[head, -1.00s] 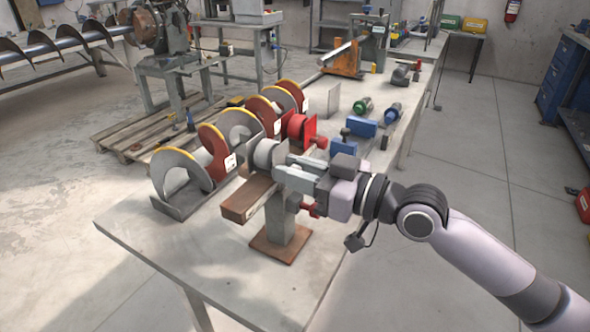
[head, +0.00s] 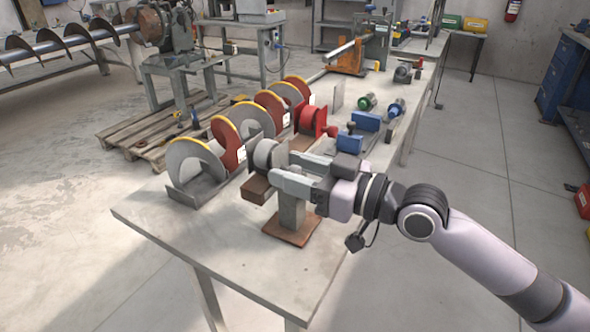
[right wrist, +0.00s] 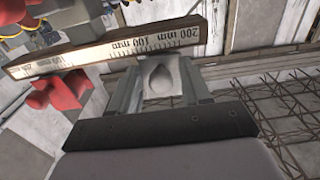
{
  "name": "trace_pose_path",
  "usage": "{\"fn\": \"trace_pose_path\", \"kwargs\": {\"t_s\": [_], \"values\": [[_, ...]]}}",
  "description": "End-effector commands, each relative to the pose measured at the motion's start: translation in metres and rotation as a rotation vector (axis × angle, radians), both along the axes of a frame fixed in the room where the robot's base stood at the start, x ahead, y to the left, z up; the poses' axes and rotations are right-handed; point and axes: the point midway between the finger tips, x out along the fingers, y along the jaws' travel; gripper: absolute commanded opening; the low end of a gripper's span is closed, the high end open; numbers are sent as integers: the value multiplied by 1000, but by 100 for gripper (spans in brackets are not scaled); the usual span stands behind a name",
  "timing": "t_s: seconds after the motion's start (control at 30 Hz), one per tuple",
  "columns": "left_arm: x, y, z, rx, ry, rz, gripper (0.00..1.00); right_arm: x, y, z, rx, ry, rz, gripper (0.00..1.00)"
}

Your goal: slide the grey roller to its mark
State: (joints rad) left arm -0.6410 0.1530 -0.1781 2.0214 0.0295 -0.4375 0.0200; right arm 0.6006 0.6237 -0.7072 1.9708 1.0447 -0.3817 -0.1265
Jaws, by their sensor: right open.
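The grey roller (head: 264,154) sits on the wooden beam (head: 255,190), close to the beam's near end. My right gripper (head: 276,168) is open, with its two fingers reaching in from the right beside the roller. In the right wrist view, the grey roller (right wrist: 162,77) shows between the spread fingers; I cannot tell whether they touch it. A scale strip (right wrist: 125,46) with 100 mm and 200 mm figures runs along the beam beyond it. I cannot make out which line is the mark. My left gripper is not in view.
A red roller (head: 312,120) stands farther along the beam. Several auger flights (head: 197,160) stand left of it on the bench (head: 230,245). Blue blocks (head: 365,121) and green and blue cylinders lie to the right. The bench's near left corner is clear.

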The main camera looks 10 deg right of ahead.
Motion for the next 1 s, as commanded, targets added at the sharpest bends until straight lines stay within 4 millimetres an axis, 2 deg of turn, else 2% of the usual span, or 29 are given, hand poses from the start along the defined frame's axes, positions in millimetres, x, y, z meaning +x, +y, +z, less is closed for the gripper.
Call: {"fn": "trace_pose_path", "kwargs": {"t_s": [0.37,0.8,1.0], "values": [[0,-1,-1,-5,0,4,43,-2,-4,-1,0,0,-2,48],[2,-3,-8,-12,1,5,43,-32,-45,-2,-3,0,-2,48],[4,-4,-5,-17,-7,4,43,-41,-55,-1,-1,1,-1,48]]}}
